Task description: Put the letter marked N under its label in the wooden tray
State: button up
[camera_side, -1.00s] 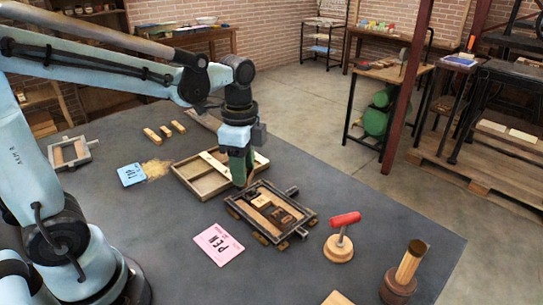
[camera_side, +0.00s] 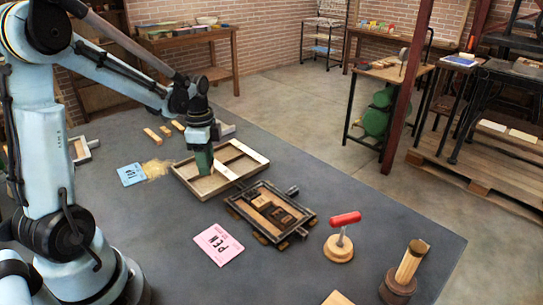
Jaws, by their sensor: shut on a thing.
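The wooden tray (camera_side: 187,184) lies on the grey table, its compartments split by pale wood strips; its labels are too small to read. My gripper (camera_side: 204,170) points down over the left part of the tray. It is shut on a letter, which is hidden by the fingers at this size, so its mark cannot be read. Whether the letter touches the tray floor I cannot tell. The dark metal frame (camera_side: 236,209) in front of the tray holds several small blocks (camera_side: 280,214) with unclear marks.
A pink card reading PEN (camera_side: 218,244) lies in front of the frame. A blue card (camera_side: 131,174) and yellowish shavings (camera_side: 157,169) are left of the tray. A red-handled tool (camera_side: 343,232) and a dark-based wooden cylinder (camera_side: 405,269) stand at the right. The table between is clear.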

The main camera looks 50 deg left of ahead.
jog(key=shift+a+f, duration=0.15)
jog(key=shift+f, duration=1.95)
jog(key=shift+f, duration=0.1)
jog(key=o, duration=0.7)
jog(key=shift+o, duration=0.2)
